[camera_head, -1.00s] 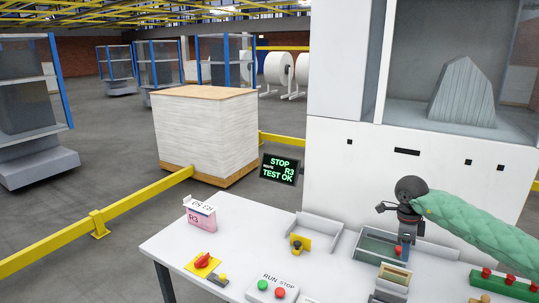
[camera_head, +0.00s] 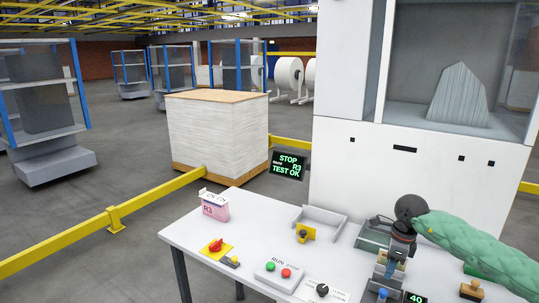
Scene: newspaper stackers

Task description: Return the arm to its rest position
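My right arm, in a green quilted sleeve, reaches in from the right edge. Its dark round wrist is above the right part of the white table (camera_head: 190,236). My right gripper (camera_head: 391,268) hangs below the wrist, in front of a green-lined tray (camera_head: 372,240). The fingers are small and partly merged with the items behind them, so I cannot tell whether they are open or hold anything. My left arm and gripper are out of view.
The table carries a pink R3 box (camera_head: 215,208), a red rotary switch (camera_head: 216,246), a RUN/STOP button box (camera_head: 279,273), a grey tray (camera_head: 322,221) with a yellow piece, a dial (camera_head: 322,289) and a wooden-handled stamp (camera_head: 471,290). A white machine (camera_head: 420,165) stands behind.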

